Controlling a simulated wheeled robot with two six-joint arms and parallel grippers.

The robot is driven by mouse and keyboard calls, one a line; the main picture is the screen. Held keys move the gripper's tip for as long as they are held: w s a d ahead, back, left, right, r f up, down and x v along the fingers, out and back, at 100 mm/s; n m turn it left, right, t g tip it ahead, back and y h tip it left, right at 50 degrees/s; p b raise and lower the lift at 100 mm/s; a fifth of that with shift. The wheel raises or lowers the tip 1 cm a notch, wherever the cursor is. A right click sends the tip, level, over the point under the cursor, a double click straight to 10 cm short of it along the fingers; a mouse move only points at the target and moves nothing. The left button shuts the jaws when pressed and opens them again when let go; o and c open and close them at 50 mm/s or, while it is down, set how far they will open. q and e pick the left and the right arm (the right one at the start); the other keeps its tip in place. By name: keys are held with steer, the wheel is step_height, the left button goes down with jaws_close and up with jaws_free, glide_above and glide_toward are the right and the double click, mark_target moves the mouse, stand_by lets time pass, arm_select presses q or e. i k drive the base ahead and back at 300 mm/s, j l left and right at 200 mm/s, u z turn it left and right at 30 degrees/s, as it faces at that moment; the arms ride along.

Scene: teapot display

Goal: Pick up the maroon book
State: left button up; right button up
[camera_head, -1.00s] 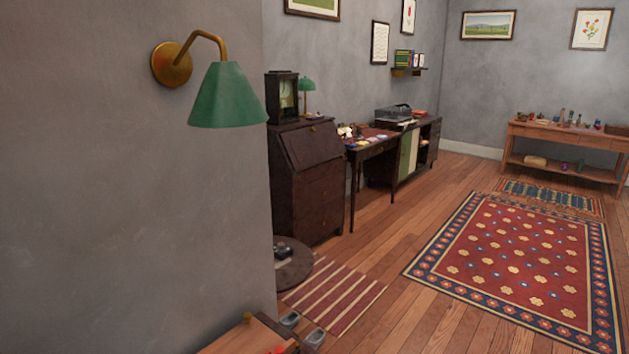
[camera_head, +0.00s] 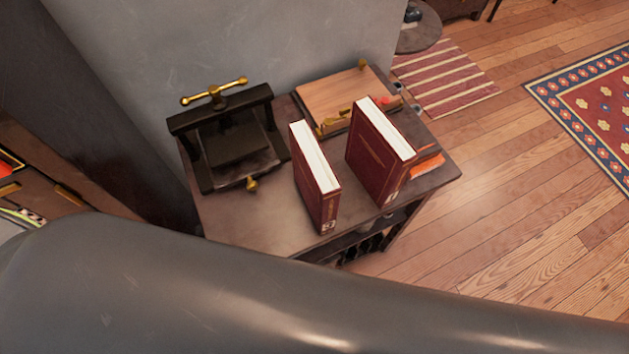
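Two maroon books stand upright on a small dark table (camera_head: 240,218). The left maroon book (camera_head: 315,192) is thinner and stands near the table's front edge. The right maroon book (camera_head: 375,158) is thicker and stands a little farther back and to the right. Both show white page edges on top, and a gap lies between them. Neither gripper is in view. A large grey curved surface, likely part of my own arm, crosses the bottom of the picture in front of the table.
A black press with a brass handle (camera_head: 213,93) stands at the table's left back. A wooden board (camera_head: 335,98) with brass fittings lies behind the books. An orange item (camera_head: 428,160) lies at the right edge.

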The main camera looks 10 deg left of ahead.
mark_target(320, 185)
steer(key=u, duration=0.7)
steer(key=k+u, duration=0.15)
steer(key=u, duration=0.3)
steer(key=k+j+u, duration=0.1)
steer(key=u, duration=0.3)
steer(key=k+j+u, duration=0.15)
steer(key=u, duration=0.3)
steer(key=j+u, duration=0.15)
steer(key=u, duration=0.25)
steer(key=k+j+u, duration=0.1)
steer(key=j, duration=0.25)
steer(key=k+j+u, duration=0.1)
steer(key=j, duration=0.2)
steer(key=k+j, duration=0.15)
steer(key=j, duration=0.2)
steer(key=k+j+u, duration=0.15)
steer(key=j, duration=0.2)
